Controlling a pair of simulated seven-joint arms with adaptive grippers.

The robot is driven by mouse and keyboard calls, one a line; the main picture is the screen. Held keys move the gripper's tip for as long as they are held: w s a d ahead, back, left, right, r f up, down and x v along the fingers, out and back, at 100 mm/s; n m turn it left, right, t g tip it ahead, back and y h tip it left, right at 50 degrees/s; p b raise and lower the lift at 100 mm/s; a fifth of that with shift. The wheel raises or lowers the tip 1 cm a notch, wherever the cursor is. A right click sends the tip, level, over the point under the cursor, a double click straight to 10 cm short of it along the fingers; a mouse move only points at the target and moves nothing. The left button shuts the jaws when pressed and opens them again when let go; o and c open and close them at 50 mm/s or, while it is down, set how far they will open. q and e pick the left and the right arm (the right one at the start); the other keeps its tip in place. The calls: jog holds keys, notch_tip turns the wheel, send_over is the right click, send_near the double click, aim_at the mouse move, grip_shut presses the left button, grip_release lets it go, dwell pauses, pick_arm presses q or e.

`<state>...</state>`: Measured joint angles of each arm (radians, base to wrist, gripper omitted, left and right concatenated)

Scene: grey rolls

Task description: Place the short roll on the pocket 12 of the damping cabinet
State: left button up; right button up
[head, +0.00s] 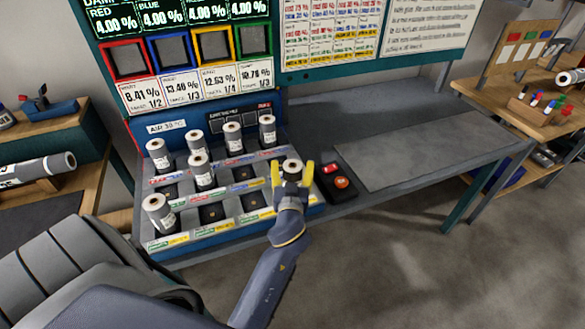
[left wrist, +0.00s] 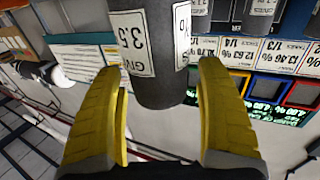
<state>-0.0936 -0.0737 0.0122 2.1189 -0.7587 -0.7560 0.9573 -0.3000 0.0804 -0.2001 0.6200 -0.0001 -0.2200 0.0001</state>
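The short roll (head: 291,165), dark grey with a pale top and white labels, is upright at the right end of the cabinet's front row. My gripper hides its base, so I cannot tell how fully it is seated. In the left wrist view the roll (left wrist: 165,50) is between two yellow fingers. My left gripper (head: 291,172) is open around it, with narrow gaps beside the roll in the left wrist view (left wrist: 160,85). The damping cabinet (head: 200,238) has a blue front and several pockets, some empty. My right gripper is not in view.
Several other rolls stand in the cabinet, including a front-left one (head: 159,213). A control box (head: 338,183) with red and orange buttons is just right of the cabinet. The grey bench (head: 430,145) beyond is clear. A large roll (head: 38,170) lies at the left.

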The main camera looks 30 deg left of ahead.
aim_at(292, 175)
pick_arm(q)
jog(key=shift+r, duration=0.15)
jog(key=shift+s+d, duration=0.1)
jog(key=shift+v, duration=1.85)
